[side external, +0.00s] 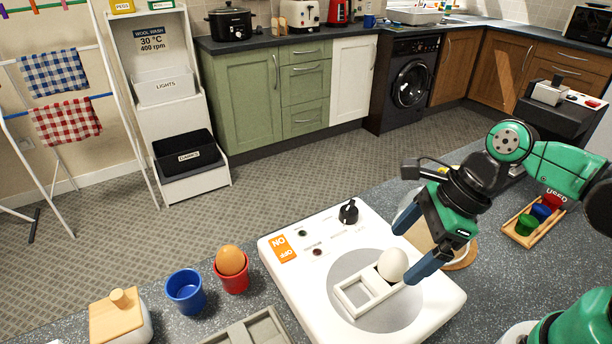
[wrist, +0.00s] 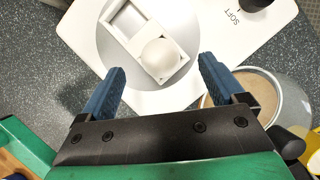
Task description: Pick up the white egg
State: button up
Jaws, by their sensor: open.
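The white egg (side external: 392,265) sits in one end of a small white two-slot holder (side external: 353,298) on the grey disc of a white egg cooker (side external: 290,262). In the wrist view the egg (wrist: 159,54) lies ahead of my gripper, roughly between the lines of its fingers. My gripper (side external: 408,252) is open and empty, with its blue fingers at the egg's right in the side view. In the wrist view the fingers (wrist: 160,85) are spread apart. I cannot tell whether a finger touches the egg.
A brown egg (side external: 230,261) stands in a red cup (side external: 232,282), beside an empty blue cup (side external: 185,291) and a wooden-lidded pot (side external: 118,318). A grey tray (side external: 250,331) lies at the front. A round container (wrist: 240,98) stands close to my gripper. Small coloured cups (side external: 541,212) sit in a wooden rack at right.

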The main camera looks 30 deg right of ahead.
jog(key=shift+x, duration=1.35)
jog(key=c, duration=0.9)
